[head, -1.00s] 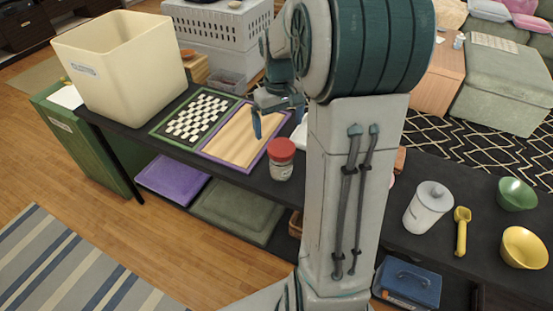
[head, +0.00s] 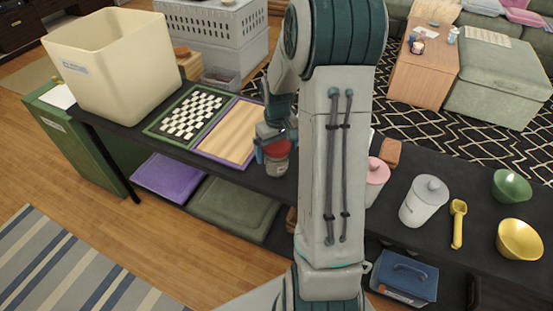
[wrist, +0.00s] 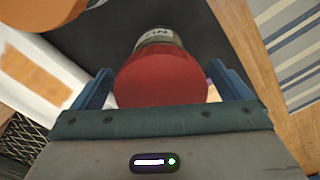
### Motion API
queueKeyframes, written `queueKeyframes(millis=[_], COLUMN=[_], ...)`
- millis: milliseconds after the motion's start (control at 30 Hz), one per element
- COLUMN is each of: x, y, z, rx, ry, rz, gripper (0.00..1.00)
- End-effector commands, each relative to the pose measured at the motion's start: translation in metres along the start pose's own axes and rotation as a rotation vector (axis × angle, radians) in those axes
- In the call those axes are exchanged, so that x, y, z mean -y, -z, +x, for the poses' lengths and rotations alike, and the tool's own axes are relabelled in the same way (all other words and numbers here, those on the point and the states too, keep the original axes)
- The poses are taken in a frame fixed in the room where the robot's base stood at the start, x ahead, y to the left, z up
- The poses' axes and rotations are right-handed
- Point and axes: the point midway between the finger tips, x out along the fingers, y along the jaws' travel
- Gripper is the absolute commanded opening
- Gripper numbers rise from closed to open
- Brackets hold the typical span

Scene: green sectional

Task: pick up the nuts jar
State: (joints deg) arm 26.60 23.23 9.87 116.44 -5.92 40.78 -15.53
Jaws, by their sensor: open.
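The nuts jar (head: 277,165) is a small clear jar with a red lid, standing upright on the dark table. In the wrist view its red lid (wrist: 160,82) fills the middle, with part of the label showing behind it. My gripper (head: 274,150) is over the jar from above. Its two blue fingers (wrist: 160,88) stand on either side of the lid, with a visible gap at least on the right. The fingers are open. The jar's lower body is mostly hidden in the wrist view.
A checkerboard (head: 190,117) and a wooden board with purple frame (head: 228,132) lie left of the jar. A cream bin (head: 110,70) stands farther left. A pink canister (head: 376,180), white canister (head: 424,203), yellow scoop (head: 458,222) and bowls are on the right.

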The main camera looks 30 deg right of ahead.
Motion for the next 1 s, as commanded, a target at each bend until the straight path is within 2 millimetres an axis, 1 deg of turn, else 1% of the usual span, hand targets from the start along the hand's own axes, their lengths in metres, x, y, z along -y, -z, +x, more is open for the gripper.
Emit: queueKeyframes(millis=[33, 133, 367, 400, 467, 500, 567, 600, 867, 967, 1000], x=[0.001, 0.001, 0.000, 0.000, 0.000, 0.000, 0.000, 0.000, 0.000, 0.000, 0.000], y=[-0.001, 0.000, 0.000, 0.000, 0.000, 0.000, 0.000, 0.000, 0.000, 0.001, 0.001], z=[0.008, 0.016, 0.018, 0.018, 0.018, 0.018, 0.018, 0.018, 0.016, 0.007, 0.001], rx=[0.004, 0.001, -0.001, -0.001, -0.001, -0.001, -0.001, -0.001, -0.002, -0.005, -0.005], ry=[0.002, 0.000, -0.001, -0.001, 0.000, -0.001, -0.001, 0.000, -0.001, -0.002, -0.002], rz=[-0.001, -0.001, -0.001, -0.001, -0.001, 0.000, 0.000, 0.000, 0.000, 0.000, 0.001], gripper=[0.98, 0.98, 0.98, 0.95, 0.78, 0.67, 0.50, 0.47, 0.47, 0.47, 0.47])
